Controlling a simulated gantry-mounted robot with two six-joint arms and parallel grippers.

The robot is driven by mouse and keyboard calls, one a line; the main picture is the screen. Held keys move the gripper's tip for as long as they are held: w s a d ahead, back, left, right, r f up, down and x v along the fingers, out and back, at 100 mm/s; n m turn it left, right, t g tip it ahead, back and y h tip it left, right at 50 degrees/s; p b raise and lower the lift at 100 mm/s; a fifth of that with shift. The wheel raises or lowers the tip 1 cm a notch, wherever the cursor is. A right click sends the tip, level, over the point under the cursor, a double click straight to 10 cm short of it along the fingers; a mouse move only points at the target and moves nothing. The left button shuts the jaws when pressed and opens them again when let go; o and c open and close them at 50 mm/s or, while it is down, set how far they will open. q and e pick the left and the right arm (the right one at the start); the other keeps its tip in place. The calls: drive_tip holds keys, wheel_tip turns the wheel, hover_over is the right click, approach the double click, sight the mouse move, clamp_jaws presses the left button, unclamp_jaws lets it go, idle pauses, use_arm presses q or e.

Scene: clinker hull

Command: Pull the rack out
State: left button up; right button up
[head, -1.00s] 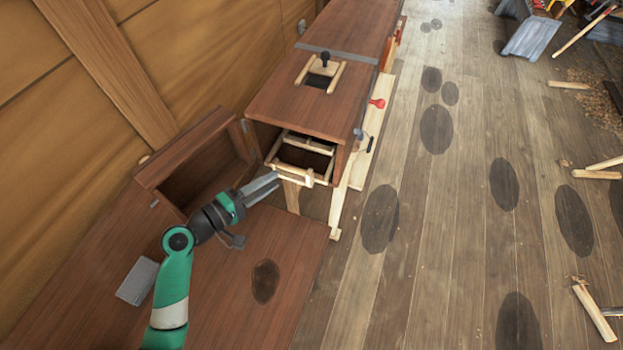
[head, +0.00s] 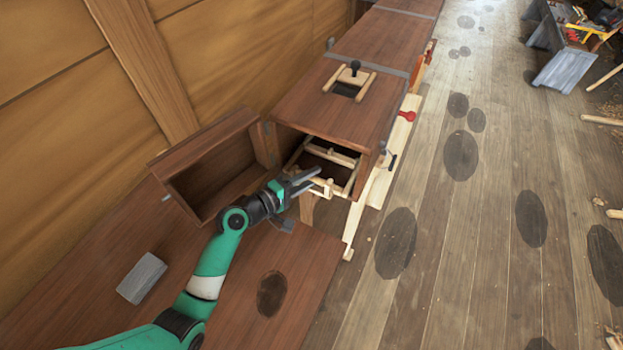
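The rack (head: 334,157) is a pale wooden frame in the open end of a dark brown wooden box (head: 345,105). Its front end, with a pale bar (head: 328,188), shows at the mouth of the box. My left gripper (head: 314,179) comes in from the lower left and is at this bar. Its two grey fingers look apart, with their tips close to the bar. I cannot tell whether they touch it. The fingers hide part of the rack's front left. My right gripper is not in view.
An open lid or door (head: 209,165) stands left of the box mouth. A grey block (head: 142,278) lies on the brown bench top (head: 215,310). A red knob (head: 407,115) and pale boards are along the box's right side.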

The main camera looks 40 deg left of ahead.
use_arm(q)
drive_tip(key=shift+w, duration=0.15)
clamp_jaws()
idle(1.4)
